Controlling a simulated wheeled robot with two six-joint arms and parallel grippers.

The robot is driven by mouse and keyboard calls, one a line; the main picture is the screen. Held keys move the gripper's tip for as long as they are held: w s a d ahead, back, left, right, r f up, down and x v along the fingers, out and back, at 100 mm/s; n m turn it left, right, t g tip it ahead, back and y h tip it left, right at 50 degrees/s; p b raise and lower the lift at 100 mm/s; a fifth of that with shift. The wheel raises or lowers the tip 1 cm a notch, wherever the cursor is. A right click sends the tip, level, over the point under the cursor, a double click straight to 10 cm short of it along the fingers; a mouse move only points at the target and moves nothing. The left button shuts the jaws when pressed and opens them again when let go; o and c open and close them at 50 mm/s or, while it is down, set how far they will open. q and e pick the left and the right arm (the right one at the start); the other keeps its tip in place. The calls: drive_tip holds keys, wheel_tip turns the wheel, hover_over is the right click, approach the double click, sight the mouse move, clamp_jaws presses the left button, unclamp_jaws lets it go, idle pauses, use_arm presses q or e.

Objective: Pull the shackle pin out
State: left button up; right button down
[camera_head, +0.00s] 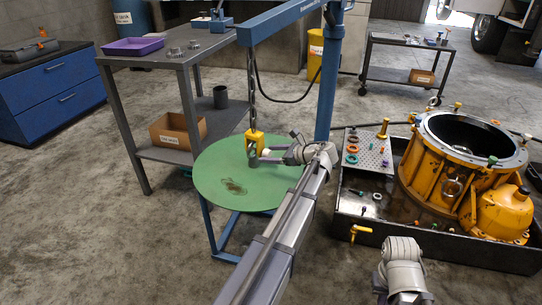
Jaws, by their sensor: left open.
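A yellow hook block (254,141) hangs on a dark chain (251,85) from the blue hoist arm, above a round green table. A shackle or its pin is too small to make out at the block's lower end. My left gripper (259,157) is at the lower right side of the block, close to it, with its fingers pointing left. It is open. I cannot tell whether a finger touches the block or whether anything is between the fingers. My right arm shows only in part at the bottom right; its gripper is not in view.
The green round table (215,185) has a dark stain and free room. A blue hoist post (328,80) stands behind. A yellow transmission housing (440,180) sits in a dark tray (350,215) at right. A grey workbench (175,60) stands at left.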

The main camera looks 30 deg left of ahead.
use_arm(q)
clamp_jaws()
idle(0.5)
idle(0.8)
